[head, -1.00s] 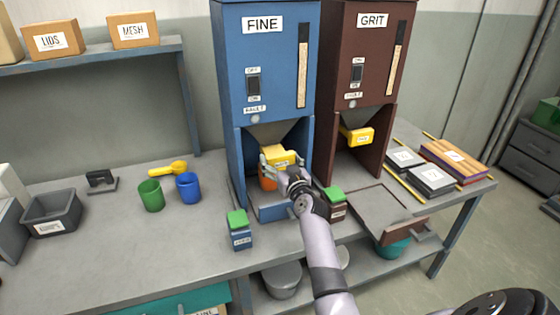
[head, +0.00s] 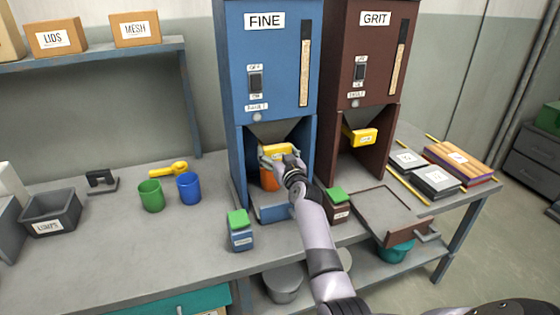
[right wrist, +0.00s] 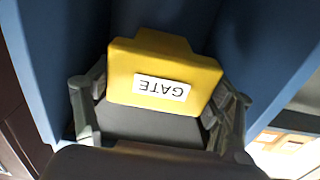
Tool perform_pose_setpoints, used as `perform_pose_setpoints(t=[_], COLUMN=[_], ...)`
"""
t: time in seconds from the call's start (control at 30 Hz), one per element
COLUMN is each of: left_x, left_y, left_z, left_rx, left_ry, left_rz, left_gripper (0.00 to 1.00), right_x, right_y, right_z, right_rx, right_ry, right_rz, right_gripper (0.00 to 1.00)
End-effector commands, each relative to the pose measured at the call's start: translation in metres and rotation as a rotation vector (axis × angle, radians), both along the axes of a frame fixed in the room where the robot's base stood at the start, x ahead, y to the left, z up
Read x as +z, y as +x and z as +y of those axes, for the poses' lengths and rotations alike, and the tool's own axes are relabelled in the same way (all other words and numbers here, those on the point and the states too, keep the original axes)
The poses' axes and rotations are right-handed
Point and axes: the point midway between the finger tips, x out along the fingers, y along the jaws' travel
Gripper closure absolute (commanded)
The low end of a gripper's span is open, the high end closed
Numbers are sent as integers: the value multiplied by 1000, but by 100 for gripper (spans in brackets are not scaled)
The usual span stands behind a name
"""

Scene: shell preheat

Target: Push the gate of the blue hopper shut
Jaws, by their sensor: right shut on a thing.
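The blue hopper (head: 268,65), labelled FINE, stands at the back middle of the bench. Its yellow gate (head: 270,151) sits under the funnel, partly hidden by my right gripper (head: 284,160). In the right wrist view the gate (right wrist: 165,65) with its GATE label fills the middle, upside down, between the two fingers of my right gripper (right wrist: 160,115). The gripper is shut on it. An orange cup (head: 268,180) stands below the gate inside the hopper's frame, partly hidden by the gripper. My left gripper is not in view.
The brown GRIT hopper (head: 368,60) with its yellow gate (head: 360,138) stands on the right. Green (head: 151,196) and blue (head: 189,188) cups stand left. The front-left bench is clear.

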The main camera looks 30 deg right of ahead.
Motion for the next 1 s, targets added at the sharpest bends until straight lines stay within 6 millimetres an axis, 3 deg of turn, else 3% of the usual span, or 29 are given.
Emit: perform_pose_setpoints(t=[0.23,0.27,0.3,0.57,1.0], left_x=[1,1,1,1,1], left_y=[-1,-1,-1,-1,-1], left_z=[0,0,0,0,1], left_rx=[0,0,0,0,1], left_ry=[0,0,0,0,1], left_rz=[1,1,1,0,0], left_gripper=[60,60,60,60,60], right_x=[3,3,3,2,2], right_y=[1,1,1,1,-4], right_z=[-1,-1,-1,-1,1], right_rx=[0,0,0,0,0], right_ry=[0,-1,-1,-1,-1], right_rz=[-2,-2,-3,-1,-1], right_gripper=[74,24,21,4,3])
